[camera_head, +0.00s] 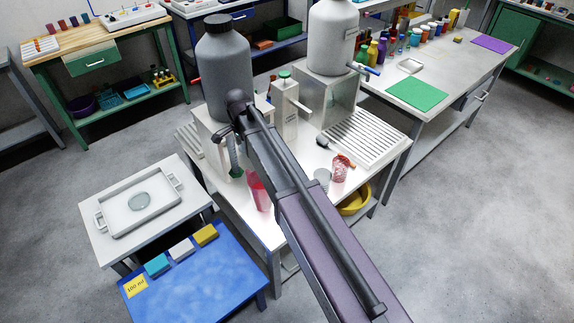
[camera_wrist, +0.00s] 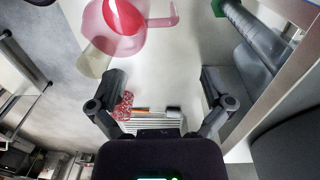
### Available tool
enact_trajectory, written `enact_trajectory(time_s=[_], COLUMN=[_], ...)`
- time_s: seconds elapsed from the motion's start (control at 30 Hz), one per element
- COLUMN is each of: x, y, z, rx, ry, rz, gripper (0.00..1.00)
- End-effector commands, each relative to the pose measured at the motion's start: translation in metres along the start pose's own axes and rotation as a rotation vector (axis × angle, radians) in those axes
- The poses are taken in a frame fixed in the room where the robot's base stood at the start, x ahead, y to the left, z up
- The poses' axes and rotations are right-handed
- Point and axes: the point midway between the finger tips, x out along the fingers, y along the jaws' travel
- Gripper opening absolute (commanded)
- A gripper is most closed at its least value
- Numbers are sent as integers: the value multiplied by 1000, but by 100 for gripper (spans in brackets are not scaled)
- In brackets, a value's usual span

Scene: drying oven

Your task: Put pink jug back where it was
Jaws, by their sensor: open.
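The pink jug (camera_head: 258,192) stands on the white table (camera_head: 290,215) near its front left edge, beside my forearm. In the wrist view the pink jug (camera_wrist: 100,42) is at the upper left, with red inside and its handle pointing right. My gripper (camera_wrist: 162,85) is open and empty, with the jug beyond its fingertips and apart from them. In the head view I cannot clearly make out the fingers.
A green-ended grey hose (camera_wrist: 250,35) hangs close by. A grey cup (camera_head: 322,179), a red-patterned glass (camera_head: 340,172) and a brush (camera_head: 337,153) are near my arm. A big dark bottle (camera_head: 224,70) stands behind. A blue table (camera_head: 205,270) holds sponges and a "100 ml" note (camera_head: 135,286).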

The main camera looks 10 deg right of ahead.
Motion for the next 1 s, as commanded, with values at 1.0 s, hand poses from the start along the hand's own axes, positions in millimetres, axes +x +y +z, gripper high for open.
enact_trajectory(time_s=[1.0], x=[10], y=[264], z=[-82], rx=[-860], ry=[11], rz=[-30], gripper=[100])
